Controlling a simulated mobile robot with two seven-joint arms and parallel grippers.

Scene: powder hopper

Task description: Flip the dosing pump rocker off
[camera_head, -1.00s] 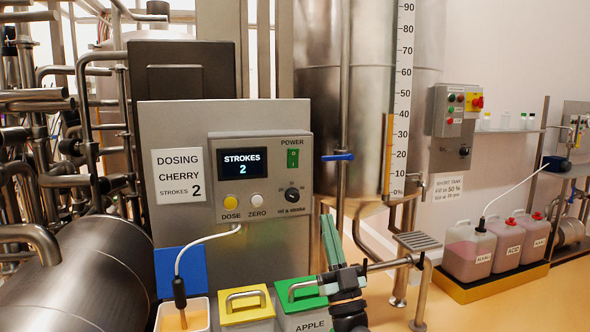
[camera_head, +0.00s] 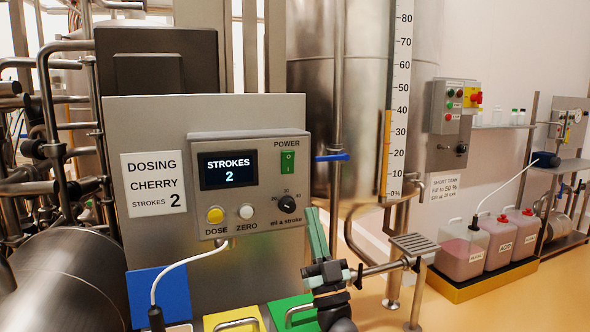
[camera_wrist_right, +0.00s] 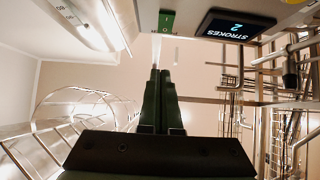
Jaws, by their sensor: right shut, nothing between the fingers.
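The dosing pump panel (camera_head: 246,182) is a grey box on a grey backing plate. The green power rocker (camera_head: 287,162) is at its upper right, under the word POWER; it also shows at the top of the right wrist view (camera_wrist_right: 166,20). The display (camera_head: 229,169) reads STROKES 2. My right gripper (camera_head: 314,214) is shut and empty, pointing up, below and right of the rocker and apart from it. In the right wrist view its fingers (camera_wrist_right: 157,75) are together, with the rocker beyond their tips. My left gripper is not in view.
The dose button (camera_head: 215,215), zero button (camera_head: 246,212) and black knob (camera_head: 287,205) sit below the display and rocker. A sign (camera_head: 154,184) reads DOSING CHERRY STROKES 2. A blue-handled valve (camera_head: 333,157) is right of the panel. Green (camera_head: 300,302) and yellow (camera_head: 215,319) lids lie below.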

